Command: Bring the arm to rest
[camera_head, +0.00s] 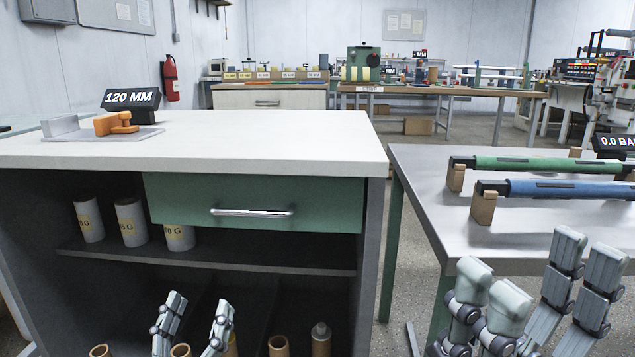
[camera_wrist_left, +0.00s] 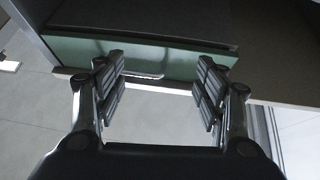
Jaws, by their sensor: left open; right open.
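My left gripper (camera_head: 194,325) is open and empty, low in front of the cabinet's open lower part. In the left wrist view its two fingers (camera_wrist_left: 160,88) stand apart with nothing between them. Beyond them the green drawer front (camera_wrist_left: 150,58) and its metal handle show. In the head view the green drawer (camera_head: 180,190) sits under the white cabinet top, its silver handle (camera_head: 252,212) above and right of my left gripper. My right gripper (camera_head: 535,285) is open and empty at the lower right, in front of the metal table.
The white cabinet top (camera_head: 280,140) carries a 120 MM display (camera_head: 131,99) and orange blocks (camera_head: 115,123). Labelled cylinders (camera_head: 131,221) stand on the shelf. The metal table (camera_head: 425,165) holds a green roller (camera_head: 540,163) and a blue roller (camera_head: 570,189). Floor shows between cabinet and table.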

